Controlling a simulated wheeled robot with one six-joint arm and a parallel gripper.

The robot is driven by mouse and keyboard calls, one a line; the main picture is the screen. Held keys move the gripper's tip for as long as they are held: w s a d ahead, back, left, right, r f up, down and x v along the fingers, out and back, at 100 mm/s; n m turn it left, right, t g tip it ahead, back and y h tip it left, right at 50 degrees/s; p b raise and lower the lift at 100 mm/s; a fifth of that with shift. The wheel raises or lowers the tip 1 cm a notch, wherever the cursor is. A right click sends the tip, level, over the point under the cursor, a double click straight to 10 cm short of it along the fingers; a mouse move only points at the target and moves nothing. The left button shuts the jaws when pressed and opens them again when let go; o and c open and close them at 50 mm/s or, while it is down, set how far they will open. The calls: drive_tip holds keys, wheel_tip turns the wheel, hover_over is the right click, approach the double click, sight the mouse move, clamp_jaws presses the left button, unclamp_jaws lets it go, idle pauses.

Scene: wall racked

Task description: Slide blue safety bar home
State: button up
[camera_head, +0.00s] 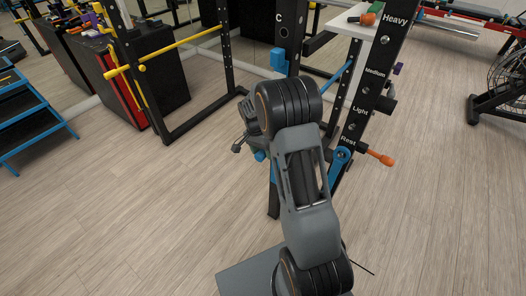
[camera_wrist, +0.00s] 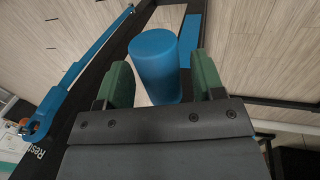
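In the wrist view, a blue cylinder (camera_wrist: 155,62), which looks like the grip or end of the blue safety bar, stands between the two green pads of my gripper (camera_wrist: 162,82). The pads are apart, with a narrow gap on the cylinder's right; I cannot tell whether the left pad touches it. A long blue bar (camera_wrist: 84,70) with a ringed end runs along the dark upright at left. In the head view, a blue bar (camera_head: 341,92) slopes down beside the labelled upright (camera_head: 372,75). My arm hides most of my gripper there.
A blue ringed fitting (camera_head: 342,156) and an orange-tipped pin (camera_head: 379,157) are by the "Rest" label. A second rack with a yellow bar (camera_head: 178,48) stands left. Blue steps (camera_head: 30,112) are at far left. The front floor is clear.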

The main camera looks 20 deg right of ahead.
drive_tip(key=p+v, duration=0.1)
drive_tip(key=v, duration=1.2)
drive_tip(key=shift+w+a+r+p, duration=0.1)
drive_tip(key=shift+r+p, duration=0.25)
